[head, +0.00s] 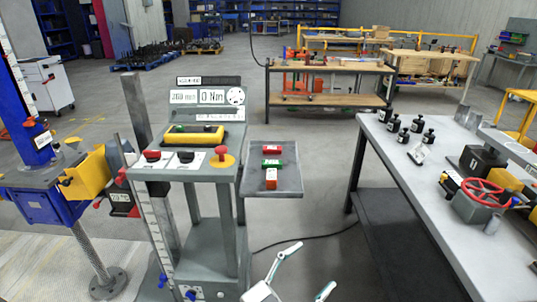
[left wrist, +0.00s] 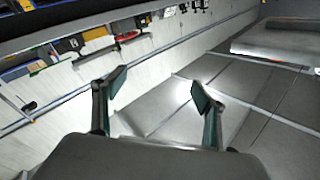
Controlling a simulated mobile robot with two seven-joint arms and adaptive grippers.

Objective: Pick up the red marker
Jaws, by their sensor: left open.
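A small red block-like piece (head: 272,150) with a white label lies at the back of a grey side tray (head: 288,183); it is probably the red marker. A green piece (head: 271,163) and an orange-red piece (head: 271,179) lie in front of it on the same tray. My left gripper (head: 308,269) is at the bottom of the head view, below and in front of the tray, well apart from the pieces. Its fingers are spread and empty, as the left wrist view (left wrist: 160,89) also shows. I cannot make out the red marker in that view. My right gripper is not in view.
A grey test stand (head: 205,172) with a display and a red knob adjoins the tray on the left. A grey table (head: 425,190) on the right holds several black weights and a red handwheel (head: 482,193). Open floor lies between tray and table.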

